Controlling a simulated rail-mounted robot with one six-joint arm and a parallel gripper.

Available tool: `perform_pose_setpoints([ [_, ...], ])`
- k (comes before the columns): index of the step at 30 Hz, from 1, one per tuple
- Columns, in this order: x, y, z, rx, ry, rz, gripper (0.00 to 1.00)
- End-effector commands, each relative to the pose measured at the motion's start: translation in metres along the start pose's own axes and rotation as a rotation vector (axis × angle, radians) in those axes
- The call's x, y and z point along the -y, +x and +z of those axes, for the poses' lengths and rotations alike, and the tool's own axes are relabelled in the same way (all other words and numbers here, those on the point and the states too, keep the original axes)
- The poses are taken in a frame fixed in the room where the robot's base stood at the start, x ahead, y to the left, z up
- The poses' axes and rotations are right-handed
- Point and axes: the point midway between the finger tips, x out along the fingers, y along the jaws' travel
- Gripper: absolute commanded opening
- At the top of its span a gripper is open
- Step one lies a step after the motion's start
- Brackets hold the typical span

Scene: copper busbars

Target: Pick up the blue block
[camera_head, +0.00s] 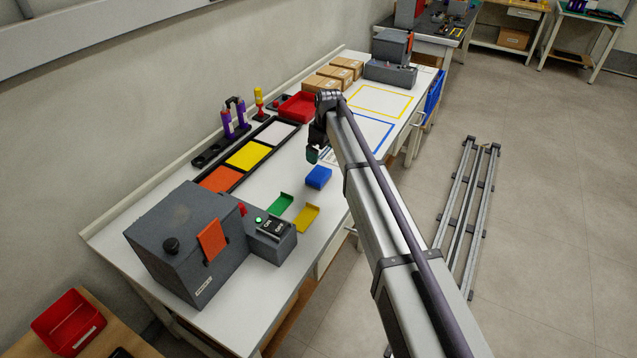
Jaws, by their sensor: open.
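The blue block (318,177) lies on the white workbench (262,195), near its front edge and below my gripper in the picture. My gripper (312,156) is at the end of my arm, just above and slightly left of the block in the picture. It is open and appears empty. It looks apart from the block, but its height over the bench is hard to judge. The arm hides part of the bench to the right of the block.
A green bracket (280,204) and a yellow bracket (306,217) lie left of the block. A grey machine (185,240) with an orange flap stands at the near left. A black frame with coloured panels (247,155), a red bin (298,107) and cardboard boxes (335,76) line the back.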

Motion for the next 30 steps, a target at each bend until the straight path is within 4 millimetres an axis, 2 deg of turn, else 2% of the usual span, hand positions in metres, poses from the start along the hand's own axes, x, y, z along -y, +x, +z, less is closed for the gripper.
perform_pose_setpoints([
  [3,0.004,-0.002,0.004,-0.005,-0.1,0.002,1.0],
  [7,0.004,0.004,0.005,-0.005,-0.108,0.002,1.0],
  [15,0.004,0.056,0.006,-0.004,-0.105,0.002,1.0],
  [21,0.004,0.059,0.005,-0.004,-0.104,0.002,1.0],
  [23,0.004,0.068,0.005,-0.004,-0.104,0.002,1.0],
  [27,0.004,0.099,0.004,-0.004,-0.104,0.002,1.0],
  [30,0.004,0.111,0.004,-0.004,-0.104,0.002,1.0],
])
